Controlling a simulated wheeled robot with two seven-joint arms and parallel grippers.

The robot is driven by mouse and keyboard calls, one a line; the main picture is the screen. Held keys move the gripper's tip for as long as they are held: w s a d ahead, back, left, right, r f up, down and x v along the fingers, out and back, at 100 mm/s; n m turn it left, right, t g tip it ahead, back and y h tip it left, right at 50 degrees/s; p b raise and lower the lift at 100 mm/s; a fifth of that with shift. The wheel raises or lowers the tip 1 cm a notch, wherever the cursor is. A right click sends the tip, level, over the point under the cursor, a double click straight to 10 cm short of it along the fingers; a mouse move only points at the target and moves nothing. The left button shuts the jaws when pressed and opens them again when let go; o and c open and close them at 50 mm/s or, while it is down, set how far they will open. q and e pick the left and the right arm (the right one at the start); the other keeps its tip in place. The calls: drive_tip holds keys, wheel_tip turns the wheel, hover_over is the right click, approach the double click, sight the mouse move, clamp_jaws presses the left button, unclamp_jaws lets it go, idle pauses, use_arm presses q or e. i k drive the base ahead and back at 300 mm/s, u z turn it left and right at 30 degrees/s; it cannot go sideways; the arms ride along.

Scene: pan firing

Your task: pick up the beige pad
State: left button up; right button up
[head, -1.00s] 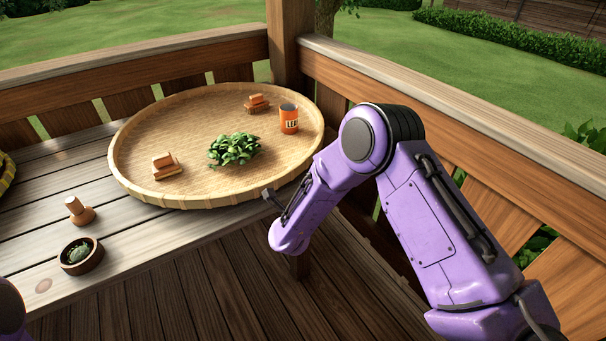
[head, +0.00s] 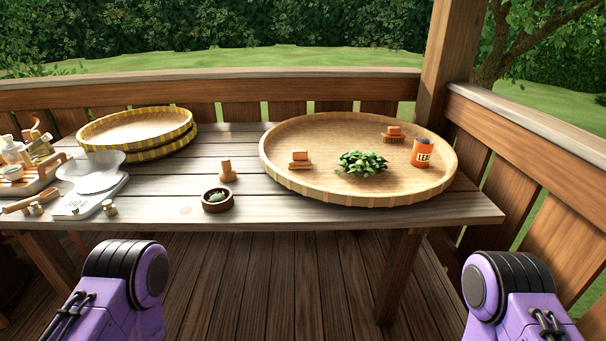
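I cannot make out a beige pad with certainty. Two small tan-and-orange blocks, one at the left (head: 300,160) and one at the back (head: 393,134), lie on the large round woven tray (head: 290,186), but I cannot tell if either is a pad. A pile of green leaves (head: 362,163) and an orange can (head: 421,153) are also on this tray. Only purple upper parts of my arms show at the bottom left and right. Both grippers are out of view.
On the wooden table (head: 290,212) stand a small dark bowl (head: 217,200), a wooden stamp-like piece (head: 227,172), a white scale (head: 90,195) and stacked yellow-rimmed trays (head: 135,128). Small wares crowd the far left. A post (head: 449,75) and railing stand behind.

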sight(300, 159)
drive_tip(key=u, duration=0.8)
drive_tip(key=i, duration=0.6)
drive_tip(key=z, duration=0.7)
